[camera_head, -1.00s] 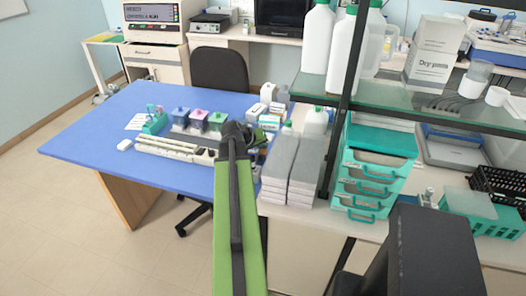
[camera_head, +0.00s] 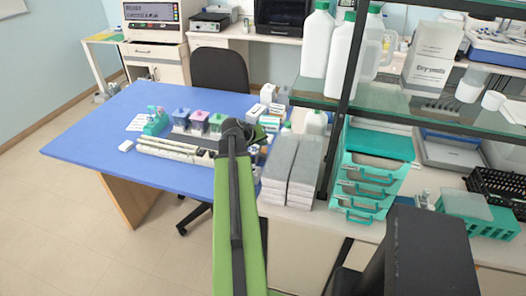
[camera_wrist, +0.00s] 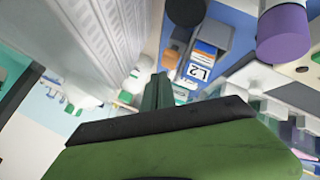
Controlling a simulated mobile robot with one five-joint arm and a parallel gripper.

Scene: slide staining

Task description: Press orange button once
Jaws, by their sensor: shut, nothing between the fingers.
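No orange button can be clearly made out in either view. In the wrist view a small orange block (camera_wrist: 170,58) shows beside a white label marked L2 (camera_wrist: 194,70); I cannot tell whether it is a button. My gripper (camera_wrist: 157,86) shows in the wrist view as narrow dark green fingers, shut and empty, pointing toward the cluttered blue table. The orange block lies just beyond the fingertips in the picture, and I cannot tell the distance. In the head view my arm hides the fingers and part of the table's right side.
The blue table (camera_head: 85,136) holds jars with blue (camera_head: 180,115), pink (camera_head: 198,117) and green (camera_head: 216,121) lids and a long white rack (camera_head: 170,148). Grey box stacks (camera_head: 303,170), teal drawers (camera_head: 372,168) and a glass shelf (camera_head: 385,100) crowd the right. The table's left is clear.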

